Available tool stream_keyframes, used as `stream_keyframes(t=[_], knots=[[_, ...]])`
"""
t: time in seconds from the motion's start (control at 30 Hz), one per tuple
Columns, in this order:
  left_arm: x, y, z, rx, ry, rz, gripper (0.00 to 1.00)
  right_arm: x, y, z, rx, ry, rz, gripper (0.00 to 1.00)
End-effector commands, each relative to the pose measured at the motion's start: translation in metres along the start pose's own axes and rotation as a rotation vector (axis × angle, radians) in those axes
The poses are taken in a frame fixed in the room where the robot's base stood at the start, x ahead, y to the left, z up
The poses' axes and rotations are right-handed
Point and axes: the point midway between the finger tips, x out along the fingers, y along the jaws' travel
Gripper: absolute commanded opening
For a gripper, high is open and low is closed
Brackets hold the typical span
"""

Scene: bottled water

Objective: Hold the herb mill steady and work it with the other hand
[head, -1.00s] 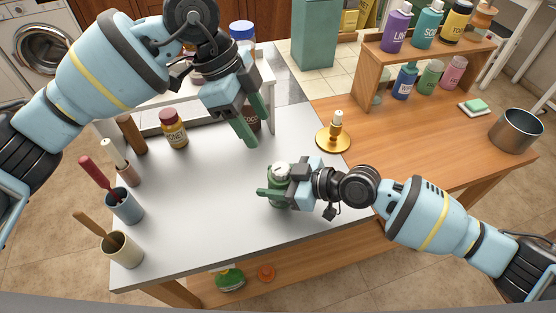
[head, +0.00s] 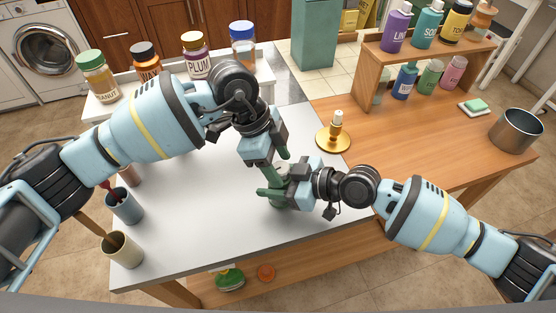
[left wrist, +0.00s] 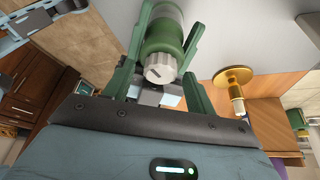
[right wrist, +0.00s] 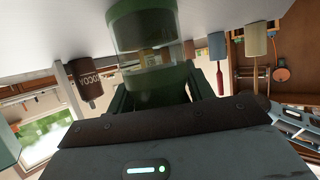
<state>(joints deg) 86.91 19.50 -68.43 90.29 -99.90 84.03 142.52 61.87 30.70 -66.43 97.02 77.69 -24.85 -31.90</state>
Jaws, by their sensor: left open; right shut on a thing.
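The herb mill (head: 277,203) stands near the front right of the white table, mostly hidden in the head view by my grippers. It has a green body with a clear band (right wrist: 147,36) and a pale ridged knob (left wrist: 160,68) on top. My right gripper (head: 274,191) is shut around its body from the right; the body also fills the space between the fingers in the right wrist view (right wrist: 155,85). My left gripper (head: 277,162) is open above the mill, pointing down. In the left wrist view the knob lies between its spread fingers, with gaps visible beside it.
A brass candle holder (head: 333,138) stands right of the grippers on the wooden counter. A blue cup (head: 124,207) and a cream cup (head: 123,250) hold utensils at the table's left. A cocoa tin (right wrist: 87,82) stands behind. The front middle of the table is clear.

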Motion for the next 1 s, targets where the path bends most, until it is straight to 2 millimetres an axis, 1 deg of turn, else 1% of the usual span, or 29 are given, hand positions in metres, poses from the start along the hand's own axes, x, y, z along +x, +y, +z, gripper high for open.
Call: stream_keyframes(t=[0.13, 0.17, 0.4, 0.5, 0.67, 1.0], knots=[[0.0001, 0.0001, 0.0000, 0.000, 0.000, 0.000, 0.56, 0.0000, 0.0001, 0.0000, 0.000, 0.000, 0.000, 0.32], [0.0001, 0.0001, 0.0000, 0.000, 0.000, 0.000, 0.53, 0.0000, 0.0001, 0.0000, 0.000, 0.000, 0.000, 0.32], [-0.0001, 0.0001, 0.0001, 0.000, 0.000, 0.000, 0.22, 0.0000, 0.0002, 0.0000, 0.000, 0.000, 0.000, 0.32], [-0.0001, 0.0001, 0.0001, 0.000, 0.000, 0.000, 0.11, 0.0000, 0.0002, 0.0000, 0.000, 0.000, 0.000, 0.32], [-0.0002, -0.0004, -0.0002, 0.026, -0.001, 0.011, 0.11, -0.0001, 0.0002, 0.0000, 0.000, 0.000, 0.000, 0.32], [-0.0002, -0.0024, -0.0005, 0.276, -0.002, 0.114, 0.11, -0.0001, 0.0001, 0.0000, 0.000, 0.000, 0.000, 0.32]])
